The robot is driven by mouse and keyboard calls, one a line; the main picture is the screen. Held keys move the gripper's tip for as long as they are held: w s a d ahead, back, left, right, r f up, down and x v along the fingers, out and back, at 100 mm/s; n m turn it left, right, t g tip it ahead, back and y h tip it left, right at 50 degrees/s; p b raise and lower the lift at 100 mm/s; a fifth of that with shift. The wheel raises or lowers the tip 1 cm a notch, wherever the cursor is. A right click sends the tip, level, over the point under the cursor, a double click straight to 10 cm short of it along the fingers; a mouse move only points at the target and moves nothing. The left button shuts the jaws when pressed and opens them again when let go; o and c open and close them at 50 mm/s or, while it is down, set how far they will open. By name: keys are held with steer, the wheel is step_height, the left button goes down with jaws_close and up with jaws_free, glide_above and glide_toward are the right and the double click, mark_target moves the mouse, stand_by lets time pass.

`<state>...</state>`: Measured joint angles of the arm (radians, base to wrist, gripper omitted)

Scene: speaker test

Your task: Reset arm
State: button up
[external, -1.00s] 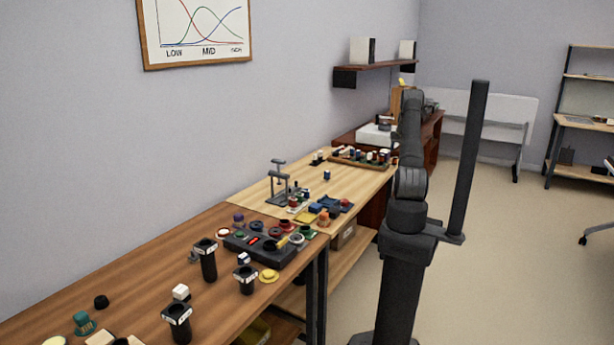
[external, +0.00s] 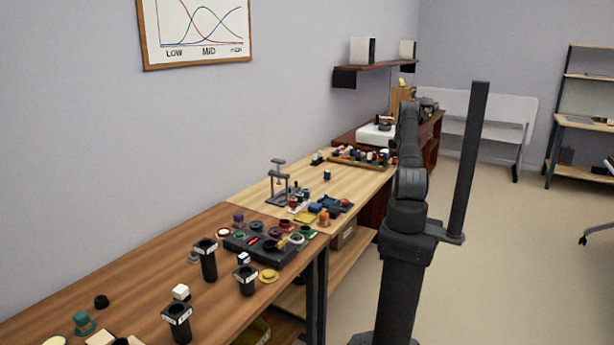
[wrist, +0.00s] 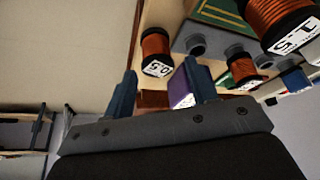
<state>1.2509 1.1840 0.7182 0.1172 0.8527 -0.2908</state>
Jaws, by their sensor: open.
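My gripper (wrist: 160,88) shows in the wrist view with its two dark fingers spread apart. No object is clamped in it. A purple block with a white label (wrist: 181,92) appears behind the right finger, partly hidden by it; I cannot tell its distance. In the external view my arm stands upright to the right of the benches, its upper links folded away from the camera. The gripper itself cannot be made out there.
The wrist view shows copper-wound spools (wrist: 156,48) nearby, with a larger one (wrist: 275,20) at upper right. Two benches (external: 130,275) along the wall carry cups, small parts and a small press (external: 278,180). A shelf (external: 372,68) hangs above.

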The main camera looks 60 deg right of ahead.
steer(key=shift+s+r, duration=0.1)
steer(key=shift+r, duration=0.75)
steer(key=s+a+r, duration=0.2)
steer(key=s+r, duration=0.5)
steer(key=s, duration=0.5)
step_height(320, 180, up, 5)
steer(key=w, duration=0.2)
steer(key=w+a+n, duration=0.2)
steer(key=w+a, duration=0.8)
steer(key=w, duration=0.3)
steer(key=w+a+n+t+y, duration=0.1)
steer(key=w+a, duration=1)
steer(key=w, duration=0.2)
steer(key=shift+w+a+r+n, duration=0.2)
steer(key=shift+a+r+n, duration=0.1)
steer(key=shift+n, duration=0.1)
